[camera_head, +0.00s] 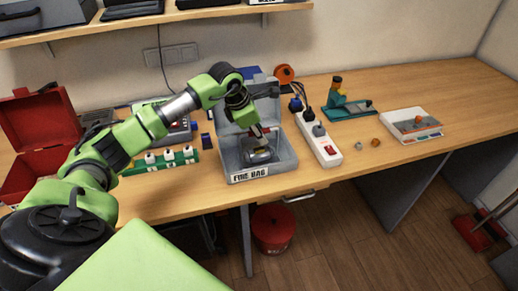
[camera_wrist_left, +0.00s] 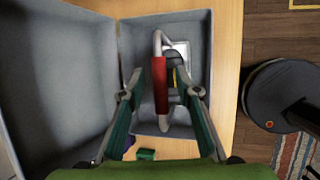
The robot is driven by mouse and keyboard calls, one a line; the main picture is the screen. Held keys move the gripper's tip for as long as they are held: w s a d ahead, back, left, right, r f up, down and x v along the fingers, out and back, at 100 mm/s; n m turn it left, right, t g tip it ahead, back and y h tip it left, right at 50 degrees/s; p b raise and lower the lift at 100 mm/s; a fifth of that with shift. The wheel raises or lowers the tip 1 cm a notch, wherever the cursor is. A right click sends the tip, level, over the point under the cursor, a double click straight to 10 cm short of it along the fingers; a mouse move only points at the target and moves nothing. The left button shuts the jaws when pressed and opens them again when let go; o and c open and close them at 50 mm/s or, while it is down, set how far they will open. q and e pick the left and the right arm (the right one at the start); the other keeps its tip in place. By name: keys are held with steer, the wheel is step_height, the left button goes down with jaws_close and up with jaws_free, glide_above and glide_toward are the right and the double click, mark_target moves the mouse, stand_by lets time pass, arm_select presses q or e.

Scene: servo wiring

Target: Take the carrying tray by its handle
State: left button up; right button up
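A grey open box (camera_head: 288,162) labelled "FIRE BAG" stands near the table's front edge, its lid raised behind. It also shows in the left wrist view (camera_wrist_left: 207,50). Inside it is a handle with a red grip (camera_wrist_left: 161,86) and pale grey ends. The tray under the handle is mostly hidden and hard to make out. My left gripper (camera_head: 258,133) reaches down into the box. In the left wrist view its fingers (camera_wrist_left: 163,92) are apart, one on each side of the red grip, with visible gaps. My right gripper is not in view.
A green strip with white parts (camera_head: 168,160) and an open red box (camera_head: 39,132) lie left. A white power strip (camera_head: 320,138) stands close to the box's right. A shelf (camera_head: 150,20) hangs above. The far right tabletop is clear.

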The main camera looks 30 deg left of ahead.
arm_select(q)
steer(key=shift+f+b, duration=0.2)
steer(key=shift+b, duration=0.2)
stand_by(0.3)
steer(key=shift+c, duration=0.3)
jaws_close()
steer(key=shift+r, duration=0.1)
